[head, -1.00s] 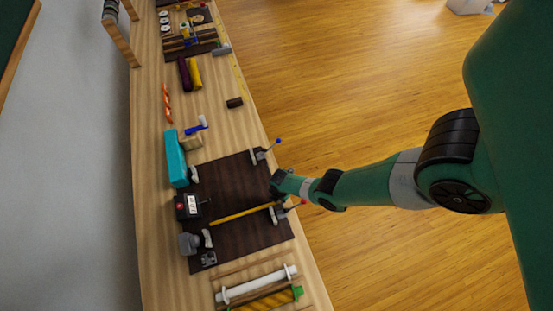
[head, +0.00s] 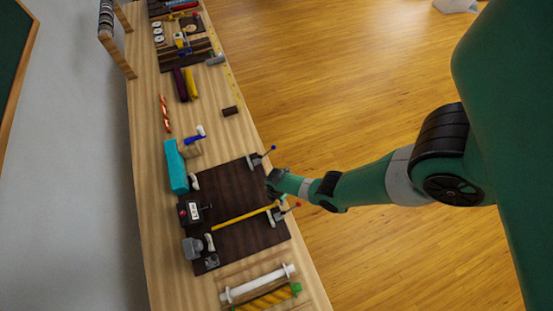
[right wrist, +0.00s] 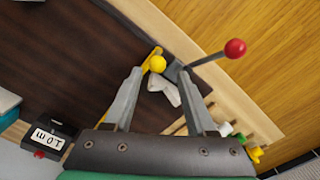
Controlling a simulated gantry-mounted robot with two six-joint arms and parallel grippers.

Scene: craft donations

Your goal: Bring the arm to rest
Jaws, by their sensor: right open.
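My right gripper (head: 272,183) is open and empty in the head view, over the right edge of a dark brown board (head: 226,186) on the bench. In the right wrist view its two grey fingers (right wrist: 160,75) stand apart, with nothing gripped between them. A yellow rod (head: 242,217) lies across the board just below the gripper in the head view. The rod, partly hidden by a finger, and a yellow ball (right wrist: 157,63) show near the fingertips in the wrist view. A grey clamp with a red-knobbed lever (right wrist: 235,48) is close beside the right finger. My left gripper is not in view.
A blue-knobbed clamp (head: 256,160) stands at the board's upper right edge. A teal block (head: 175,165), a small labelled box (head: 191,212) and a white roller (head: 258,283) sit around the board. Open wooden floor (head: 330,90) lies right of the bench.

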